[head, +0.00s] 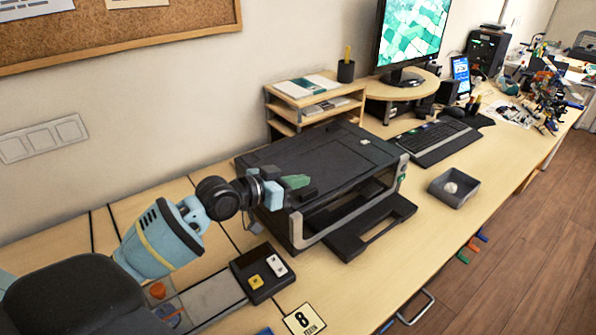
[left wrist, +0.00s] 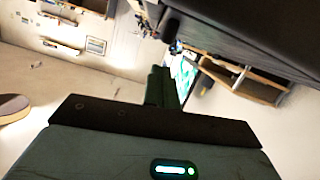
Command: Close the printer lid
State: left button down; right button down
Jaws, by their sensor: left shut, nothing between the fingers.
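The black printer (head: 330,165) stands on the wooden desk in the middle of the head view. Its dark lid (head: 310,150) lies about flat across the top; I cannot tell whether it is fully shut. Below the lid the front is an open dark gap, with a flat black tray (head: 372,226) reaching out. My left gripper (head: 298,181) is at the printer's left front corner, its green fingers together and empty, close to the lid's edge. Contact cannot be told. The fingers show in the left wrist view (left wrist: 160,88), below a dark surface (left wrist: 245,35) at the upper right. My right gripper is not in view.
A keyboard (head: 436,144), a grey bin (head: 455,200) and a monitor (head: 410,35) are to the right.

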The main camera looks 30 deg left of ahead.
pick_arm(q)
jog(key=shift+s+d+f, duration=0.1)
jog(key=shift+d+f, duration=0.05)
jog(key=shift+f, duration=0.45)
jog(key=shift+d+f, duration=0.15)
jog(key=shift+f, duration=0.4)
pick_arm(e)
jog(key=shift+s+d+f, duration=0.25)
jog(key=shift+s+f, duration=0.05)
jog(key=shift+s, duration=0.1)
pick_arm(q)
jog(key=shift+f, duration=0.1)
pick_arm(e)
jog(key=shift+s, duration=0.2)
